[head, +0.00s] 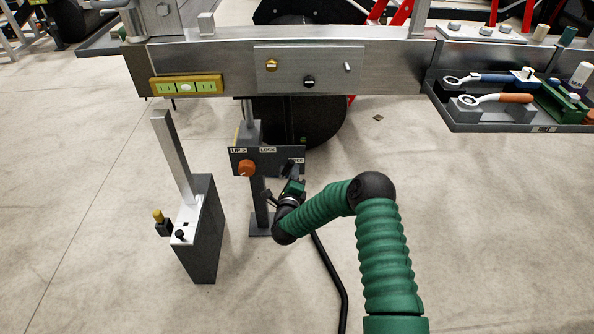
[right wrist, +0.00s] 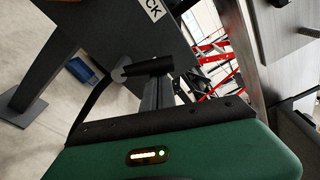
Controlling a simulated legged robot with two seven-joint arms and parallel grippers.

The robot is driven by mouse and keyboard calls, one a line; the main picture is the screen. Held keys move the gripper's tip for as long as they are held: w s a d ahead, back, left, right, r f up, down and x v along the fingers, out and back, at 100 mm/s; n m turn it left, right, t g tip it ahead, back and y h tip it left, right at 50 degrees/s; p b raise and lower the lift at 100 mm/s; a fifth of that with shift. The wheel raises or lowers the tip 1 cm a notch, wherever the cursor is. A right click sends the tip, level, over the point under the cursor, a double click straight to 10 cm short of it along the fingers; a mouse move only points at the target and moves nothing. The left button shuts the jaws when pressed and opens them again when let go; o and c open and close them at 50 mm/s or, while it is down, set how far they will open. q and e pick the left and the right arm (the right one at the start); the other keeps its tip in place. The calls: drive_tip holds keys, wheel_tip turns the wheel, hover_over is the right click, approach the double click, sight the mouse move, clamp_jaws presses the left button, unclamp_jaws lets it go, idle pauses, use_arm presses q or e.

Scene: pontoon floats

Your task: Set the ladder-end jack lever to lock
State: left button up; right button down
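The jack (head: 256,205) is a dark post under the steel beam. Its dark label panel (head: 268,166) reads "UP" at left, "LOCK" in the middle and, partly hidden, letters ending in "ER" at right. An orange knob (head: 246,168), which looks like the lever's end, sits below and just right of "UP", left of "LOCK". My right gripper (head: 293,172) is at the panel's right end, apart from the orange knob, and covers part of the right label. In the right wrist view, the panel's "CK" lettering (right wrist: 152,9) shows above the dark fingers (right wrist: 150,72); their gap is unclear. My left gripper is out of view.
A grey pedestal (head: 207,235) with an upright bar stands left of the jack. The beam (head: 230,57) carries a yellow level (head: 186,85) and a plate with knobs. A tool tray (head: 480,120) is at right. A black cable lies on the floor.

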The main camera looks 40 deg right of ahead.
drive_tip(key=n, duration=0.1)
drive_tip(key=w+a+r+n+p, duration=0.1)
drive_tip(key=n, duration=0.1)
drive_tip(key=shift+a+r+n, duration=0.1)
drive_tip(key=shift+a+n, duration=0.1)
drive_tip(key=shift+n, duration=0.1)
drive_tip(key=shift+a+r, duration=0.1)
drive_tip(key=shift+a, duration=0.1)
drive_tip(key=shift+w+a, duration=0.1)
idle(0.4)
